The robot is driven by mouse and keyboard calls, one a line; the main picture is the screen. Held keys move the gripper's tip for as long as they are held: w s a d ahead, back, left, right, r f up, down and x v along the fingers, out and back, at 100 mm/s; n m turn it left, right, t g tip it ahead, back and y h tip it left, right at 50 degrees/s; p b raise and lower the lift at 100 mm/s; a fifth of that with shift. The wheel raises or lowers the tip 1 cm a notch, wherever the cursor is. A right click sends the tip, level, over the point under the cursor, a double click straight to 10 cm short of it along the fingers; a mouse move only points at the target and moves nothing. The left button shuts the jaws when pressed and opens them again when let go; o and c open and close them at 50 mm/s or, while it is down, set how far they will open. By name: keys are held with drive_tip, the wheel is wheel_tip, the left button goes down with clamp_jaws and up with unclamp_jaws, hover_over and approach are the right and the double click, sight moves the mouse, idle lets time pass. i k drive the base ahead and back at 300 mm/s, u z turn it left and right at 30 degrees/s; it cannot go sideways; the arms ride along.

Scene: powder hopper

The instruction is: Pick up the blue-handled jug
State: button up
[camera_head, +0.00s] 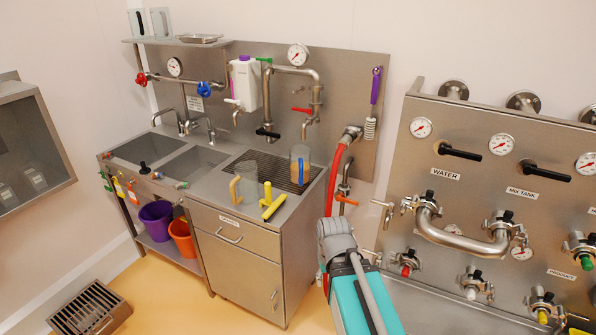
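The blue-handled jug (307,157) is a clear, upright jug on the dark drain grate at the right of the sink counter, under the taps. Its blue handle (300,172) faces the front, and a brownish tint shows low in the jug. A second clear jug (248,181) with an orange-yellow handle stands to its left, nearer the front. My teal and grey arm (350,270) rises at the lower middle, right of the counter. My gripper does not show, so its relation to the jug cannot be seen.
A yellow T-shaped tool (272,205) lies at the counter's front edge, in front of the blue-handled jug. Taps (305,120) and a white container (245,84) hang above. A red hose (334,175) runs down right of the counter. A valve panel (480,190) stands further right.

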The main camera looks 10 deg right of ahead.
sight(300, 154)
drive_tip(key=z, duration=0.05)
drive_tip(key=i, duration=1)
drive_tip(key=u, duration=0.05)
